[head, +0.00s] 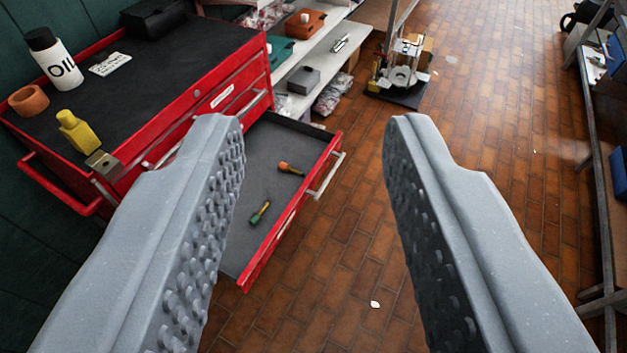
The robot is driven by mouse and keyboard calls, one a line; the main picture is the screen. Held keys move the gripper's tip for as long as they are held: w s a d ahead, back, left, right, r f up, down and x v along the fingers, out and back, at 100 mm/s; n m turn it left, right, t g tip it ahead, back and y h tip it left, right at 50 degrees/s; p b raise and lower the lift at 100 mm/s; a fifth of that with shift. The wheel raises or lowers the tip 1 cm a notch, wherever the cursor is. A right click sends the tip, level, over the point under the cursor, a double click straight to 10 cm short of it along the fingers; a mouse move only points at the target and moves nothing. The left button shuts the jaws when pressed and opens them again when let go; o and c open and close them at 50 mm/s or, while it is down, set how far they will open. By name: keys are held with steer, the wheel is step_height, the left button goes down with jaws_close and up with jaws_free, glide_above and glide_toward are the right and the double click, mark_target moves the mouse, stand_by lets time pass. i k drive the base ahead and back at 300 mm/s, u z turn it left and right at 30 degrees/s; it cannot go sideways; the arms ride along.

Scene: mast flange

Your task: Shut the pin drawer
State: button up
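The pin drawer (268,150) stands pulled out from a red tool cabinet (195,87). It has a red front, a dark grey floor and a silver bar handle (327,176) on its outer face. An orange-handled pin (290,168) and a green-handled pin (260,213) lie loose inside it. My gripper (315,120) is open and empty, with its two grey studded fingers wide apart. The drawer front and handle show between the fingers in the picture, seemingly farther off and not touched. The left finger hides the drawer's near left part.
On the cabinet top stand an oil bottle (52,58), a yellow bottle (80,135) and a brown ring (29,100). A white shelf (320,45) with boxes lies behind. A workbench frame (597,150) stands at right. The tiled floor (490,110) between is mostly clear.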

mark_target(274, 138)
steer(key=u, duration=0.05)
steer(key=i, duration=0.6)
steer(key=z, duration=1.25)
steer(key=k, duration=1.2)
steer(key=u, duration=0.9)
steer(key=i, duration=1)
